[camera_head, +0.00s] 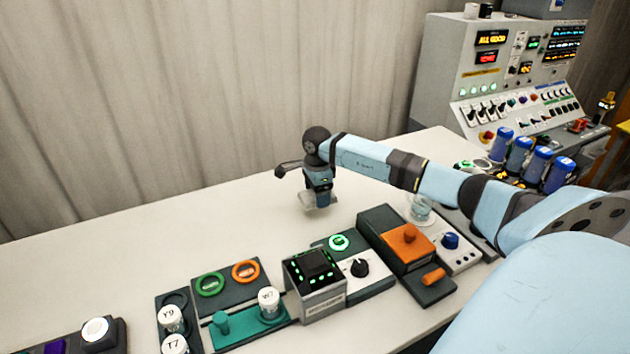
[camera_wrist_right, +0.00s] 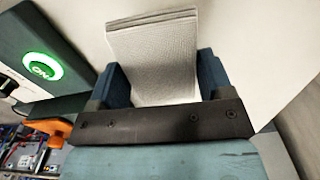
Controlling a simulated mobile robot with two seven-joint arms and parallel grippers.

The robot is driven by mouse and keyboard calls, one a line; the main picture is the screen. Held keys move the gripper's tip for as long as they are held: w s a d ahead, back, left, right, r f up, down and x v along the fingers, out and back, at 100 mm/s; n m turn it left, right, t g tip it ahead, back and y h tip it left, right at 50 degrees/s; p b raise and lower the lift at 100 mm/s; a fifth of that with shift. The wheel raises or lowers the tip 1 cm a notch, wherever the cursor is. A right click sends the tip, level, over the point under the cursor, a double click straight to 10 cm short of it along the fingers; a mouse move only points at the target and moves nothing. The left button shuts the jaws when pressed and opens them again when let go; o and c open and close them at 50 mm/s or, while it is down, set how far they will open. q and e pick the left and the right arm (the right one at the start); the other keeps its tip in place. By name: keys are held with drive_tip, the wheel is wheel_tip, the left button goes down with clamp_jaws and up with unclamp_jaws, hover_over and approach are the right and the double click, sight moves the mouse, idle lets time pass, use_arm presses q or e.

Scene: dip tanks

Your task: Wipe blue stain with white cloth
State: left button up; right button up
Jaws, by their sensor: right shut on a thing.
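The white cloth (camera_wrist_right: 152,40) is a folded, textured pad held between the two blue fingers of my right gripper (camera_wrist_right: 160,72) in the right wrist view. In the head view my right gripper (camera_head: 319,197) points down over the back part of the white table, with the cloth's pale edge (camera_head: 308,206) showing at its tips. I cannot tell whether the cloth touches the table. No blue stain shows in either view; the cloth and gripper may hide it. My left gripper is not in view.
In front of the gripper stand a green-lit button (camera_head: 339,242), a black-topped box (camera_head: 314,284), an orange-lidded unit (camera_head: 408,247) and a glass beaker (camera_head: 420,208). Blue-capped jars (camera_head: 519,155) and a control console (camera_head: 500,70) are at right. The table's back left (camera_head: 150,230) is clear.

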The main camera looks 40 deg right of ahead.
drive_tip(key=shift+r+p, duration=0.65)
drive_tip(key=shift+r, duration=0.9)
